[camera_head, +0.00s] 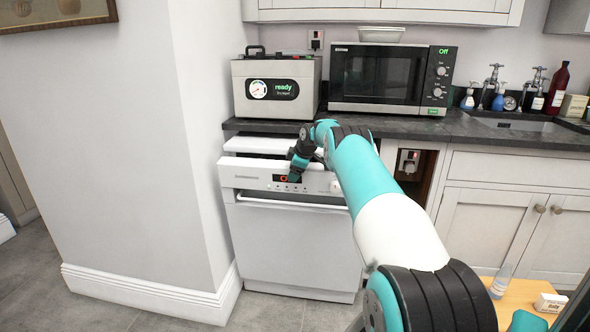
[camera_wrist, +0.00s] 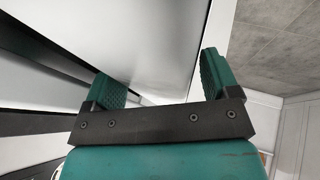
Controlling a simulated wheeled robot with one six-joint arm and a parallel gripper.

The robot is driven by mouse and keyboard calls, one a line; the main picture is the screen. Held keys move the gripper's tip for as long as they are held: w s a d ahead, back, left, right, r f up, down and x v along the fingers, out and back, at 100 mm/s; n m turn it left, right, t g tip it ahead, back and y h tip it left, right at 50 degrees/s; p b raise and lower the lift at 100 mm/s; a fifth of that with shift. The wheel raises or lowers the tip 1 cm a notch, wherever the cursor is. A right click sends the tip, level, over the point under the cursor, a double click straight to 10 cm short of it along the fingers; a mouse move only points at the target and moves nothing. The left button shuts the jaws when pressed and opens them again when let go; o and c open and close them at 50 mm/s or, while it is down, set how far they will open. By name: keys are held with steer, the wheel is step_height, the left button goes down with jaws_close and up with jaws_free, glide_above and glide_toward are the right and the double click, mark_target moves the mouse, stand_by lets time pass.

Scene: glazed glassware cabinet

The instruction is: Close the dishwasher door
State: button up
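The white dishwasher (camera_head: 262,147) stands under the dark worktop. Its door (camera_head: 300,245) is nearly upright but leans out a little at the top, with a gap behind its top edge. My gripper (camera_head: 294,176) is at the upper part of the door, by the control panel with a small red display. In the wrist view, the fingers of my gripper (camera_wrist: 160,88) are wide apart with nothing clamped between them. A white panel edge (camera_wrist: 165,45) shows close to the fingers; I cannot tell whether they touch it. My arm hides the door's right end.
A microwave (camera_head: 390,77) and a grey appliance reading "ready" (camera_head: 276,87) stand on the worktop (camera_head: 455,128). A white wall corner (camera_head: 190,150) borders the dishwasher at left. A wooden surface (camera_head: 515,300) is at lower right. Floor (camera_head: 60,270) is clear at left.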

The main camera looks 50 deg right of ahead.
steer(key=shift+o, duration=0.3)
steer(key=shift+s+d, duration=0.1)
steer(key=shift+s+r, duration=0.15)
steer(key=shift+r, duration=0.05)
steer(key=v, duration=1.6)
steer(key=shift+s+r, duration=0.2)
steer(key=shift+r, duration=0.15)
steer(key=shift+c, duration=0.4)
